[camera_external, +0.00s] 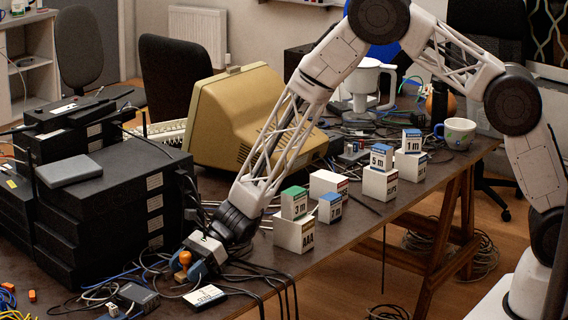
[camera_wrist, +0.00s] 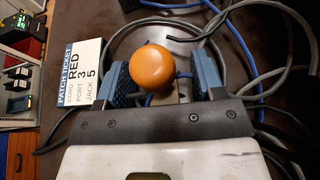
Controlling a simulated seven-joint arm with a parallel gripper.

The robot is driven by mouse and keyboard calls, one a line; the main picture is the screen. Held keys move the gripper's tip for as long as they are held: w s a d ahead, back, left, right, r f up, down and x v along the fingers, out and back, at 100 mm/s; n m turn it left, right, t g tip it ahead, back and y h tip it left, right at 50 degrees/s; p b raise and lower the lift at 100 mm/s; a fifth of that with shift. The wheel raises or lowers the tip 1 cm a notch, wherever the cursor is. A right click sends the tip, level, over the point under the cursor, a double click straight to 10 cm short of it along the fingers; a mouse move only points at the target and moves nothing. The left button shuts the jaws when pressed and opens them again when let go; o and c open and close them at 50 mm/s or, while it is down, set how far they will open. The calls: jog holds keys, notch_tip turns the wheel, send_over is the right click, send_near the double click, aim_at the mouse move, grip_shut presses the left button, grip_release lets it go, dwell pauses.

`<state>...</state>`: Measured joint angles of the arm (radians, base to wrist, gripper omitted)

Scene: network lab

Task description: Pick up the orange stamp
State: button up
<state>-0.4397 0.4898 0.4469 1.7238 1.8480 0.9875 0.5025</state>
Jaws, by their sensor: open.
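The orange stamp (camera_external: 184,260) stands near the front of the dark table in the external view, right at my gripper's tip. In the wrist view the stamp's round orange knob (camera_wrist: 159,66) sits between the two blue finger pads. My gripper (camera_wrist: 162,80) is open, with a finger on the left and right of the knob. A gap shows on each side, wider on the right. In the external view my gripper (camera_external: 197,262) points down over the stamp. The stamp's lower part is mostly hidden under the knob in the wrist view.
A white patch ticket (camera_wrist: 83,73) lies just left of the fingers. Grey and black cables (camera_wrist: 255,75) loop around the stamp. A black equipment stack (camera_external: 110,215) stands left of my arm; label boxes (camera_external: 294,233) stand to the right. A small dark device (camera_external: 138,297) lies in front.

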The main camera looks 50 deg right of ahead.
aim_at(185, 252)
jog(key=shift+c, duration=0.4)
jog(key=c, duration=0.9)
jog(key=shift+r, duration=0.15)
jog(key=shift+c, duration=0.2)
jog(key=shift+r, duration=4.9)
